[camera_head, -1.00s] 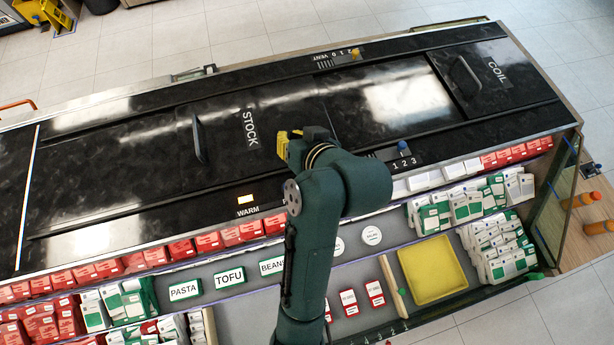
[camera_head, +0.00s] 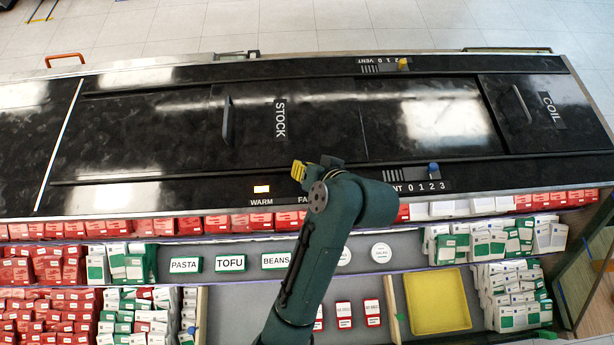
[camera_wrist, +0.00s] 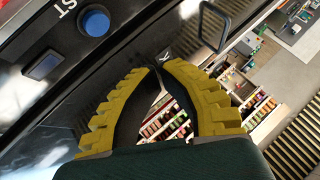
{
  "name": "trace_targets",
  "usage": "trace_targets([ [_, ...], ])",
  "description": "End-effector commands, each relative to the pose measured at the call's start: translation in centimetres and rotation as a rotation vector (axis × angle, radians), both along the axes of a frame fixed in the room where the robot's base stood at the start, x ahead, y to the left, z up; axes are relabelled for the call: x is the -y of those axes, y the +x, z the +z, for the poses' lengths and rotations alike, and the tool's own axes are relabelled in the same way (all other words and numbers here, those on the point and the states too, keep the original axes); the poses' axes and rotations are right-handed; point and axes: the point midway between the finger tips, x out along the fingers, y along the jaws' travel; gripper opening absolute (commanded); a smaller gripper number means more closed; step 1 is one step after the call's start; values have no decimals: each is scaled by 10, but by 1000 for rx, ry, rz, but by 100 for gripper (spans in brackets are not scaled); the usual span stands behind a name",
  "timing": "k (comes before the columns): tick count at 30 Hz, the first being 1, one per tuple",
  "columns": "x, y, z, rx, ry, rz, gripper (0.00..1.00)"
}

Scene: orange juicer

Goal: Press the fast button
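A round blue button (camera_wrist: 94,21) stands on the black counter in the wrist view, at the upper left, beside a label ending in "ST" (camera_wrist: 65,7). A dark rectangular indicator (camera_wrist: 45,65) sits next to it. In the head view the label starting "FA" (camera_head: 304,200) is partly hidden by my arm, and I cannot make out the button there. My gripper (camera_head: 298,171) is above the front part of the counter, behind that label. In the wrist view its yellow fingers (camera_wrist: 159,67) curve together at the tips, with nothing held. The tips are apart from the button.
A blue slider knob (camera_head: 433,168) is on the right and a yellow one (camera_head: 403,64) at the back. The STOCK handle (camera_head: 227,121) stands up. Shelves of red boxes (camera_head: 50,299) fill the front.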

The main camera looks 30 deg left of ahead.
Motion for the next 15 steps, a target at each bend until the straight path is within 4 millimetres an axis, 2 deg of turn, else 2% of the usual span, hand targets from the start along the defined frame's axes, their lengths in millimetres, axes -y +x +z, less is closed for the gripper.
trace_targets([
  [1, 0, 0, -15, 0, 0, 0, 0],
  [6, 0, 0, -40, 0, 0, 0, 0],
  [15, 0, 0, -65, 0, 0, 0, 0],
])
